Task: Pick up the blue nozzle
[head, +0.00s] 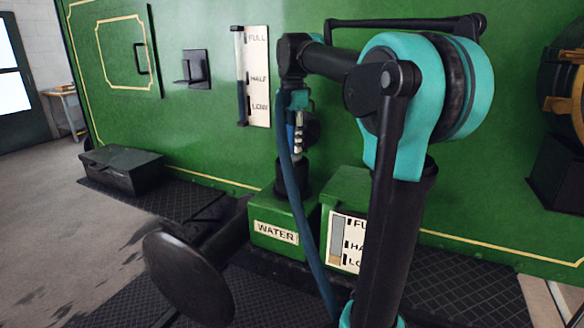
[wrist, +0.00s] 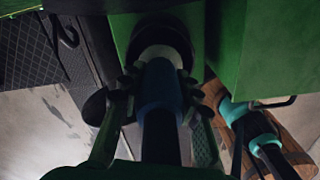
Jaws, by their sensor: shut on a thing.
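The blue nozzle (wrist: 160,88) is in the middle of the wrist view, between the two fingers of my gripper (wrist: 158,110). The fingers are shut on its sides. A pale ring and a dark round opening show just beyond its far end. In the head view, a small part of the blue nozzle (head: 290,119) shows beside my gripper (head: 297,132), above a black round neck (head: 293,174) on the green WATER box (head: 279,222). Whether the nozzle's tip sits in the neck I cannot tell. A dark blue hose (head: 294,200) hangs down from the gripper area.
A second green box with a level gauge (head: 347,240) stands right of the WATER box. The green tram wall (head: 210,120) with another gauge (head: 257,75) is behind. A black round disc (head: 188,280) stands in front. A dark box (head: 122,168) is at left, beside open floor.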

